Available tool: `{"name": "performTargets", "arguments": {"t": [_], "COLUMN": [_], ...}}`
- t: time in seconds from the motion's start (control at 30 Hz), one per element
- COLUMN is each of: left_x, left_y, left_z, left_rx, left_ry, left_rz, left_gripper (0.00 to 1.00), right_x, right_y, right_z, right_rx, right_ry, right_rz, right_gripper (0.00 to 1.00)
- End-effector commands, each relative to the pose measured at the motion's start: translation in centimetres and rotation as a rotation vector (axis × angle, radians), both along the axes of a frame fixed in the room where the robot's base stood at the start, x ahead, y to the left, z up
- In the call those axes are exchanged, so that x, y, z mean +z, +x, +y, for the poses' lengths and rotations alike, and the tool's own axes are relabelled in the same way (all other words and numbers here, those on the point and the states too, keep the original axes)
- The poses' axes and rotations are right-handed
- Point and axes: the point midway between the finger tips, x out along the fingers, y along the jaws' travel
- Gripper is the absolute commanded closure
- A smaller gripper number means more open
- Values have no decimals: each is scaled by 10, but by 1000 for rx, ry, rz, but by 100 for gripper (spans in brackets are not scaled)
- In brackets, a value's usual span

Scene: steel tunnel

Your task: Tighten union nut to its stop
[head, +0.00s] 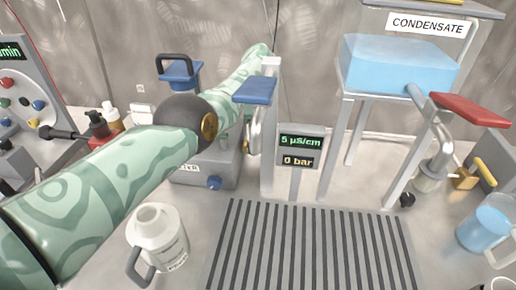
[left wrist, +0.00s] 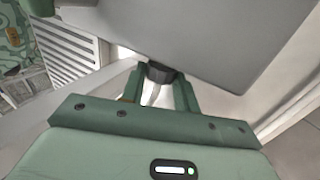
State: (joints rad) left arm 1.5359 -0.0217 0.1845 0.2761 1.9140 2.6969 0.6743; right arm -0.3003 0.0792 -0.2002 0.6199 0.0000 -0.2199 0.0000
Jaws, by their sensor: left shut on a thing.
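My left gripper (left wrist: 160,92) is shut on a small dark round piece (left wrist: 160,72), which looks like the union nut. The piece sits between the two green fingertips, under the edge of a grey housing, with a pale tube-like part below it. How far the nut is turned on its thread cannot be seen. In the head view my left arm reaches from the lower left past the blue-handled valve post, and its gripper and the nut are hidden there. My right gripper is in neither view.
A blue-filled tank (head: 395,65) marked CONDENSATE stands on legs at the right, by a red lever (head: 472,108). A display (head: 300,146) reads 5 µS/cm and 0 bar. A white jug (head: 157,240) stands before my arm, beside a clear slatted grate (head: 310,250).

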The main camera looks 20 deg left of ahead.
Motion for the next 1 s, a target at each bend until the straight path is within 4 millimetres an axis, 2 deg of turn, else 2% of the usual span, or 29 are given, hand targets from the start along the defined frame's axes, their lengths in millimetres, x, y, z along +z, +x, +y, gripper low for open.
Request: {"name": "performTargets", "arguments": {"t": [0.33,0.37,0.43,0.87,1.0], "left_x": [1,1,1,1,4], "left_y": [0,0,0,-1,-1], "left_z": [0,0,0,0,0], "left_rx": [-2,-2,-2,-1,0], "left_ry": [-3,-2,-2,-3,3], "left_rz": [11,10,10,11,-9], "left_gripper": [92,67,48,48,48], "right_x": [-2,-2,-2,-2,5], "right_y": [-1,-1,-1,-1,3], "right_z": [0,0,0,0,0], "right_rx": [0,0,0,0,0], "right_ry": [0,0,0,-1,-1], "right_rz": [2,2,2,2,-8], "right_gripper": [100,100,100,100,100]}}
